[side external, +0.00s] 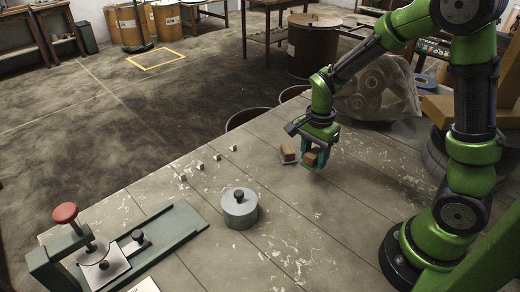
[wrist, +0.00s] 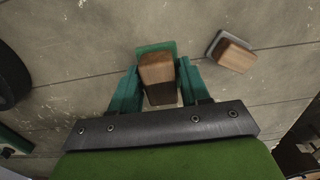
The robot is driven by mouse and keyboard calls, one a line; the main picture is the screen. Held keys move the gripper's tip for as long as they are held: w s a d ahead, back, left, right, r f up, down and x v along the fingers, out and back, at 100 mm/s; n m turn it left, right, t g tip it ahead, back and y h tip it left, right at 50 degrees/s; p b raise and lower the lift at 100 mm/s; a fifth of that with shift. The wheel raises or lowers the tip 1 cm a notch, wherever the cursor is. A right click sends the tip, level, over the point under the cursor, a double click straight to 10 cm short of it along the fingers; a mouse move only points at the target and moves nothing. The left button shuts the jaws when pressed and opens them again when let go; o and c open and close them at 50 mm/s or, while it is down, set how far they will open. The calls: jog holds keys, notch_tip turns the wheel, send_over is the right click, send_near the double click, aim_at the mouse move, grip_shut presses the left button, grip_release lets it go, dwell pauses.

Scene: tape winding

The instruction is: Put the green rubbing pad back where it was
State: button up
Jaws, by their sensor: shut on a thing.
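The green rubbing pad (wrist: 156,47) has a brown wooden block (wrist: 157,75) as its handle, and its green base shows at the far edge in the wrist view. My gripper (wrist: 158,82) is shut on the wooden block, one teal finger on each side. In the side external view, my gripper (side external: 312,163) is low over the bench, with the held block (side external: 311,157) between its fingers. I cannot tell whether the pad touches the bench. A second wooden block with a grey base (wrist: 231,52) lies just right of it in the wrist view; it also shows in the side view (side external: 288,153).
A grey lidded cylinder (side external: 239,210) stands mid-bench. A green fixture with a red knob (side external: 65,212) is at front left. Several small white cubes (side external: 200,167) lie near the bench's far edge. A clear bag of rolls (side external: 375,90) sits behind my gripper.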

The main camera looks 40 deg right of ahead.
aim_at(310, 179)
jog(key=shift+f, duration=2.85)
jog(key=shift+f, duration=0.15)
jog(key=o, duration=1)
